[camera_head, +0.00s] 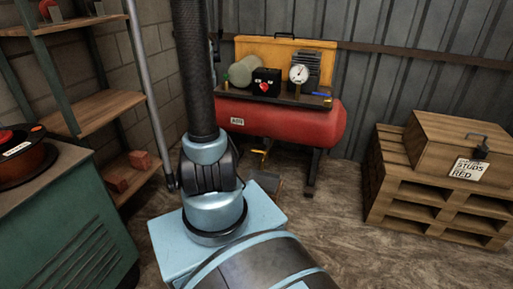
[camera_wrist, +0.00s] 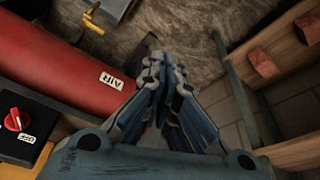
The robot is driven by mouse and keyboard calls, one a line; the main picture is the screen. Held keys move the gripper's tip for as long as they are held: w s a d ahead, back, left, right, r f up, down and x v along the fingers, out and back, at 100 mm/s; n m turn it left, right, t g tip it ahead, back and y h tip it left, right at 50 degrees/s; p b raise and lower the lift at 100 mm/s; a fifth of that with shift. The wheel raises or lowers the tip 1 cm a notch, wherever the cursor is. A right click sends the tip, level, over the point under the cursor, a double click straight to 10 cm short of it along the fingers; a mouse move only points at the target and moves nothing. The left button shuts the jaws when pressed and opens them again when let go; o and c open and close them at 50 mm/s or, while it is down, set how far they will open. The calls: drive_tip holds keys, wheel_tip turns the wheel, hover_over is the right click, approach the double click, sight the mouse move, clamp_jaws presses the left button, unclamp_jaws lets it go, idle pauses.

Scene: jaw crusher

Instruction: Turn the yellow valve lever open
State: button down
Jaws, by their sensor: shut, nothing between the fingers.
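In the head view, the small yellow lever (camera_head: 263,156) is below the red tank (camera_head: 280,120), just right of my arm. My gripper (camera_wrist: 160,63) is shut and empty in the wrist view. It points past the tank's end, apart from the lever, with the lever to its upper left. My gripper cannot be made out in the head view. I cannot tell the lever's exact angle.
A black box with a red knob (camera_head: 265,82) and a gauge (camera_head: 299,74) sit on the tank's top plate. Wooden shelves (camera_head: 98,110) and a green cabinet (camera_head: 62,222) stand left. A pallet stack with a crate (camera_head: 462,148) stands right. Floor is clear between tank and pallets.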

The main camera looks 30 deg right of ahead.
drive_tip(key=w+d+f+m, duration=0.1)
drive_tip(key=w+d+f, duration=0.5)
drive_tip(key=d, duration=0.2)
drive_tip(key=m+h, duration=0.2)
drive_tip(key=m, duration=0.2)
hover_over(259, 151)
drive_tip(key=w+a, duration=0.1)
drive_tip(key=w, duration=0.1)
wheel_tip(259, 151, down, 27)
drive_tip(key=x, duration=0.9)
drive_tip(key=shift+a+f, duration=0.2)
